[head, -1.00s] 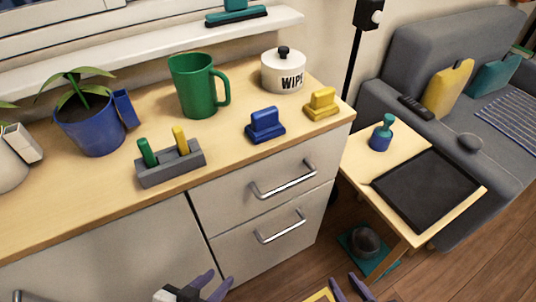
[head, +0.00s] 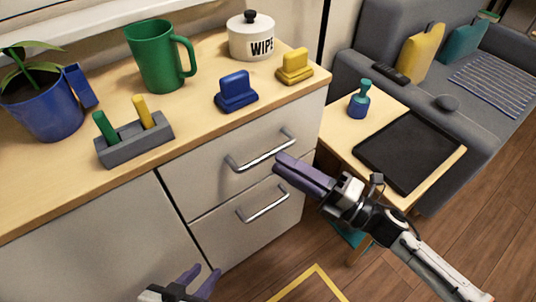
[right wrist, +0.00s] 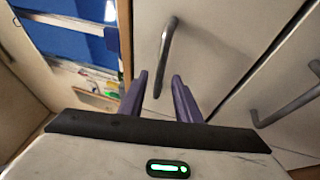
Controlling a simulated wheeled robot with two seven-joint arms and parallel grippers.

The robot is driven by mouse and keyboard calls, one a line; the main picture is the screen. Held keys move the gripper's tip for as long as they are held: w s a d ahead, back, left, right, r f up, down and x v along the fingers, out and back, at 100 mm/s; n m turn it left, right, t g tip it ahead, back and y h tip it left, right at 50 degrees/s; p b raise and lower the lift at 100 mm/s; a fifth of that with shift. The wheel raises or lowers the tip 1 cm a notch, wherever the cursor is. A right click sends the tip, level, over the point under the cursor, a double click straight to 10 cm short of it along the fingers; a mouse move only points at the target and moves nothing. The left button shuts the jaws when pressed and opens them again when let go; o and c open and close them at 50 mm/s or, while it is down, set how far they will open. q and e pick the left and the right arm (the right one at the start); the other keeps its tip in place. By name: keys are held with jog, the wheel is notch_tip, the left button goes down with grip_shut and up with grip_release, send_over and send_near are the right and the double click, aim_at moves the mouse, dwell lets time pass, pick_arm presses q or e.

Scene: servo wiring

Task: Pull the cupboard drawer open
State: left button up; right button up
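The cupboard (head: 95,245) has two pale drawers with metal bar handles. The upper drawer (head: 205,185) and lower drawer (head: 225,232) both look shut. My right gripper (head: 278,166) is in front of them, its purple fingers pointing at the upper handle (head: 262,152). The lower handle (head: 264,205) is just below. In the right wrist view my right gripper (right wrist: 160,77) is open, with the upper handle (right wrist: 165,50) lined up between its fingers; I cannot tell whether they touch. The lower handle (right wrist: 288,106) is at the right. My left gripper (head: 206,270) is open and empty at the bottom edge.
The countertop holds a green mug (head: 157,60), a WIPE pot (head: 251,40), blue (head: 236,92) and yellow (head: 295,67) blocks, a grey holder (head: 135,142) and a plant pot (head: 45,105). A side table (head: 405,105) with a black tray (head: 410,150) stands right of the cupboard.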

aim_at(268, 153)
jog(key=x, duration=0.5)
jog(key=shift+w, duration=0.1)
grip_shut()
